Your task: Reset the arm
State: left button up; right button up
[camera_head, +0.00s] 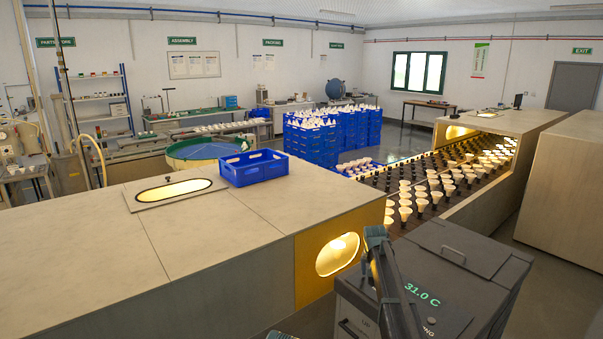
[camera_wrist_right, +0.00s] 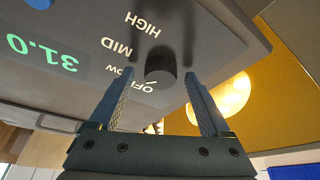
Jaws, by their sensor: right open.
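My right gripper (camera_wrist_right: 158,77) is open in the right wrist view, its two fingers apart. A dark round knob (camera_wrist_right: 160,66) on the grey control box shows between and just beyond the fingertips. I see no finger touching it, and its pointer setting is not clear. Labels OFF, LOW, MID and HIGH (camera_wrist_right: 140,22) are printed around it, upside down in this view. A green display (camera_wrist_right: 42,52) reads 31.0, and "31.0 C" (camera_head: 422,291) in the head view. My right arm (camera_head: 387,275) crosses in front of the box in the head view.
The grey box (camera_head: 460,250) stands beside the long cabinet with a yellow end panel (camera_head: 306,265) and glowing oval opening (camera_head: 338,254). A blue crate (camera_head: 253,167) sits on the cabinet top. Behind, a conveyor (camera_head: 410,225) carries many bulbs. Blue crates (camera_head: 310,139) are stacked farther back.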

jog(key=n+y, duration=0.2)
jog(key=n, duration=0.3)
jog(key=shift+d, duration=0.15)
dwell(0.5)
